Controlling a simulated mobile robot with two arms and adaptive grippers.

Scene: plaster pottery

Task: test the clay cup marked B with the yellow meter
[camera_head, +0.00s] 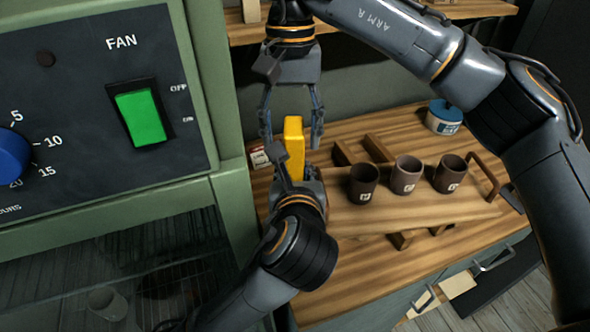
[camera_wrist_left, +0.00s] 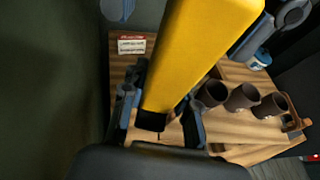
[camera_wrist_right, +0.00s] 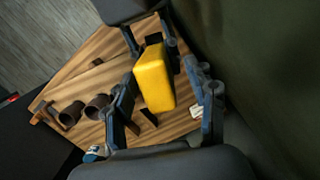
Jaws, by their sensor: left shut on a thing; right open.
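The yellow meter (camera_head: 294,140) stands upright, held at its lower end by my left gripper (camera_head: 294,174). In the left wrist view the meter (camera_wrist_left: 196,50) rises between the fingers. My right gripper (camera_head: 291,130) comes from above, open, with its fingers on either side of the meter's upper part. In the right wrist view the meter (camera_wrist_right: 154,80) sits between those open fingers. Three clay cups stand in a row: a dark left cup (camera_head: 363,185), a lighter middle cup (camera_head: 405,175) and a dark right cup (camera_head: 450,174). Each has a small label, but I cannot read which is B.
The cups stand on a raised wooden board (camera_head: 350,219) with a handle at right. A blue-lidded tub (camera_head: 444,117) stands behind them. A small labelled box (camera_head: 259,157) is left of the meter. A green cabinet (camera_head: 232,190) with a fan switch closes off the left side.

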